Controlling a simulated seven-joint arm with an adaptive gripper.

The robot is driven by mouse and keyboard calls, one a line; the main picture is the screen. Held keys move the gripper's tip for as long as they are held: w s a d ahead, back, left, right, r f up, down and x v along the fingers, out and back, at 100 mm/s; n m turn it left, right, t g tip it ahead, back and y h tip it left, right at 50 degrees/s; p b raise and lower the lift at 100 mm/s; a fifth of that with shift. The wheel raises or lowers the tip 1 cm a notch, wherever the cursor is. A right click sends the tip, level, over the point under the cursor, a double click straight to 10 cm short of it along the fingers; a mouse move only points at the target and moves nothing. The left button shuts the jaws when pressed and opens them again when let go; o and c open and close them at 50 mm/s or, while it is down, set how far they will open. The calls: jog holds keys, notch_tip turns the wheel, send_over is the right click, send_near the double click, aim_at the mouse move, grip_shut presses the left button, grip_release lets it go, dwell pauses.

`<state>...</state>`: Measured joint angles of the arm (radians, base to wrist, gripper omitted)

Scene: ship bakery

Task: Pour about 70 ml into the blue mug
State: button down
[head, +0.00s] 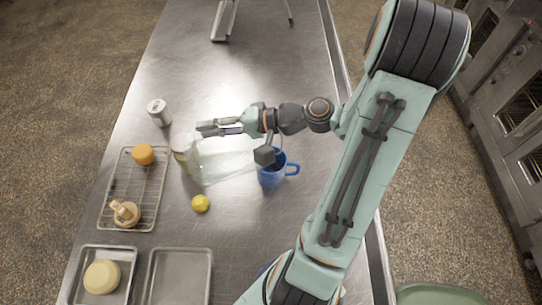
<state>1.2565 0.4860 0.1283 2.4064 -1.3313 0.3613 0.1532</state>
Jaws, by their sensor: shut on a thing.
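The blue mug (270,178) stands upright on the steel table, its handle to the right. Its upper rim is partly hidden behind a dark part of my arm. A clear, see-through bottle (222,162) is tilted far over to the left of the mug, with its narrower end toward the mug. My gripper (208,128) is shut on the bottle near its upper left side; the exact contact is hard to see. I cannot make out the liquid level, any stream, or whether the bottle touches the mug.
The steel table (270,60) has free room at the back. A can (159,112) and a yellow lemon (200,203) stand near the bottle. A wire rack (150,185) holds an orange item and a tan item. Two metal trays (180,252) lie in front; the left holds a round pale thing.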

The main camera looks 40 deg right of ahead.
aim_at(186, 157)
jog(key=shift+n+g+h, duration=0.4)
jog(key=shift+g+h, duration=0.2)
jog(key=shift+h, duration=0.2)
jog(key=a, duration=0.1)
jog(key=w+a+f, duration=0.1)
jog(key=a, duration=0.2)
jog(key=shift+w+f, duration=0.25)
jog(key=shift+f, duration=0.15)
jog(key=a+f+h, duration=0.1)
jog(key=f+g, duration=0.1)
jog(key=shift+w+a+f+n+h, duration=0.3)
jog(key=shift+w+a+f+h, duration=0.25)
jog(key=shift+f+h, duration=0.15)
jog(key=shift+f, duration=0.2)
jog(key=shift+f+g, duration=0.1)
jog(key=shift+g, duration=0.2)
jog(key=w+a+f+n+g+h, duration=0.2)
jog(key=w+a+f+g+h, duration=0.1)
jog(key=a+f+h, duration=0.4)
jog(key=shift+w+f+g+h+p, duration=0.3)
jog(key=shift+f+g+h, duration=0.15)
jog(key=shift+g+h, duration=0.5)
jog(key=shift+a, duration=0.1)
dwell(0.3)
